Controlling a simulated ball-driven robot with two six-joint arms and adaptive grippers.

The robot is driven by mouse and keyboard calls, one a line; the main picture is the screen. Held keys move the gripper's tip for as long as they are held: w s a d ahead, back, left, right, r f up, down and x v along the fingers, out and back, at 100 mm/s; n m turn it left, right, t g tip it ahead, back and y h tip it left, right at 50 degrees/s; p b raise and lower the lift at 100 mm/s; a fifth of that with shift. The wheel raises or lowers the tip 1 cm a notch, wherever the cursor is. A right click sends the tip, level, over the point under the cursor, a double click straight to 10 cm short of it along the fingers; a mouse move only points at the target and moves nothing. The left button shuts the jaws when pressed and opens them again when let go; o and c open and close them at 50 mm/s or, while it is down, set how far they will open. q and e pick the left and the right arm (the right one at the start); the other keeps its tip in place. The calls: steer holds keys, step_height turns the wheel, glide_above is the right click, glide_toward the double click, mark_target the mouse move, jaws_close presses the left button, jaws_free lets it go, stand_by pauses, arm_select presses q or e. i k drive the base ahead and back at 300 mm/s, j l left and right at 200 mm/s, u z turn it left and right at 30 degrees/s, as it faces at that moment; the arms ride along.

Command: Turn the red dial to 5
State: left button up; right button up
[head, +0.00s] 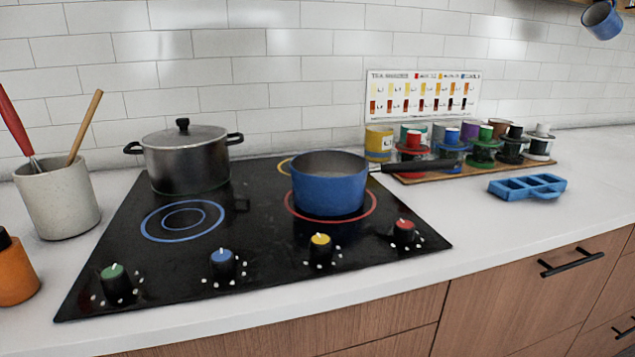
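The red dial (404,231) stands at the front right corner of the black cooktop (265,262). It has a red top with a small light pointer mark, and white dots ring its base. The pointer seems to face the back, but the number it marks is too small to read. Three like dials stand to its left: yellow (320,248), blue (223,264) and green (115,281). Neither of my grippers shows in the head view.
A blue saucepan (328,190) sits within the red burner ring, its dark handle pointing right. A lidded steel pot (187,165) stands at the back left. A blue tray (528,186) and several colored canisters (484,147) are at the right.

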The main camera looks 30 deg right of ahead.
mark_target(403, 229)
steer(key=z, duration=1.4)
